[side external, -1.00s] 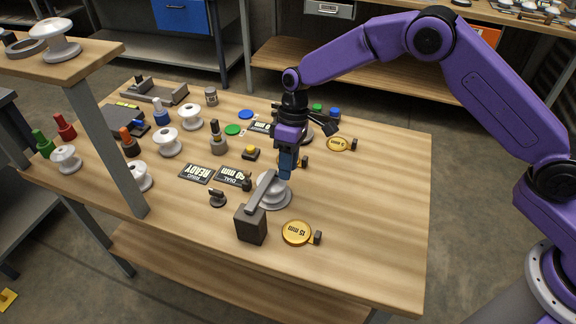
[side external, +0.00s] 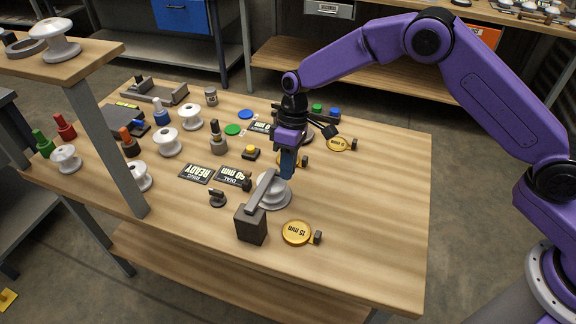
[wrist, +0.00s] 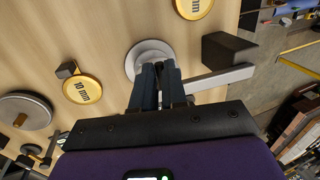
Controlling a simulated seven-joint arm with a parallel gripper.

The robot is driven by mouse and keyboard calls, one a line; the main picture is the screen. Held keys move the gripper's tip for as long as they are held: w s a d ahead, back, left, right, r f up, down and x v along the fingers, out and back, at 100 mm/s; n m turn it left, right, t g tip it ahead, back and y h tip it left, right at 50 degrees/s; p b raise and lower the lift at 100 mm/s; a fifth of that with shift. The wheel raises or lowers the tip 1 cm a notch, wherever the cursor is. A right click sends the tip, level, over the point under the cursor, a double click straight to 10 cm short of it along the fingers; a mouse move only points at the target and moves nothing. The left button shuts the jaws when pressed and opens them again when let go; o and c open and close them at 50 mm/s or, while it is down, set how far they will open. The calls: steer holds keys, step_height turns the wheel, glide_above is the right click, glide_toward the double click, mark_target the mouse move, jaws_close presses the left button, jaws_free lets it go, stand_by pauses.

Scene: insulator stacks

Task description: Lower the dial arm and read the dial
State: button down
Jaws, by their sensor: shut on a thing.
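The dial arm is a light grey bar (side external: 262,187) reaching from a dark post block (side external: 251,225) over a pale grey insulator stack (side external: 279,194). My gripper (side external: 286,172) points down at the bar's free end, above the stack. In the wrist view, its fingers (wrist: 162,92) are close together on the bar's end (wrist: 222,78), and the stack's round rim (wrist: 146,52) shows beyond them. The exact contact and any gap between bar and stack are hidden. A dark dial plate (side external: 234,177) with an upside-down mm figure lies behind the bar.
A gold 15 mm disc (side external: 297,232) lies right of the post block. A 10 mm disc (wrist: 82,90) and a larger grey disc (wrist: 24,110) show in the wrist view. A READY plate (side external: 196,173) and a yellow button (side external: 251,152) lie left.

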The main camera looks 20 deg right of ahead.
steer(key=shift+s+a+r, duration=0.15)
steer(key=shift+r, duration=0.4)
steer(key=shift+s+a+r, duration=0.1)
steer(key=shift+r, duration=0.45)
steer(key=shift+a, duration=0.1)
steer(key=c, duration=1.2)
jaws_free()
steer(key=shift+s, duration=0.1)
steer(key=shift+o, duration=0.2)
steer(key=shift+w+d+r, duration=0.2)
steer(key=shift+w+r, duration=0.05)
steer(key=shift+r, duration=0.1)
steer(key=v, duration=1.6)
steer(key=shift+r, duration=0.3)
